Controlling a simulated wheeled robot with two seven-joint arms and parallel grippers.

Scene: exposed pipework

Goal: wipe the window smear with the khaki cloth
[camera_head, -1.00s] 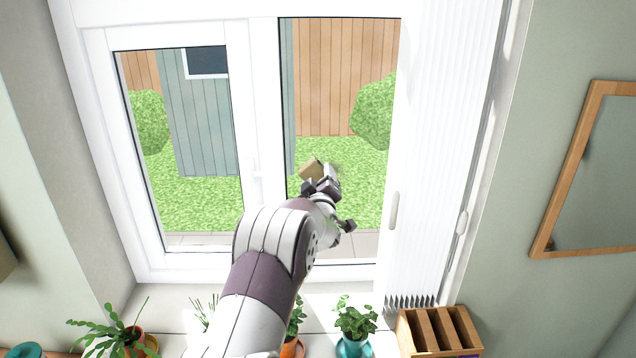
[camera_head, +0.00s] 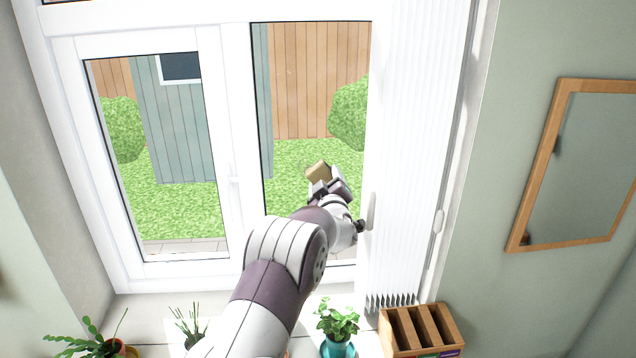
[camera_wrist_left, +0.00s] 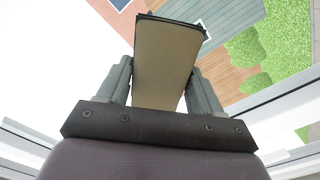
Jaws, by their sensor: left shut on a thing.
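The khaki cloth (camera_head: 318,172) is a folded, block-like pad at the right window pane (camera_head: 300,80). My left gripper (camera_head: 321,186) is shut on it, and the arm reaches up from below. In the left wrist view the cloth (camera_wrist_left: 166,62) stands out between the two grey fingers, with a dark far edge. I cannot tell whether it touches the glass. I cannot clearly make out the smear now; the cloth and gripper cover part of the pane. My right gripper is not in view.
A white pleated blind (camera_head: 415,150) hangs close to the right of my gripper, with a window handle (camera_head: 371,211) at its edge. Potted plants (camera_head: 337,322) and a wooden rack (camera_head: 422,328) stand on the sill below. A framed mirror (camera_head: 585,165) hangs at right.

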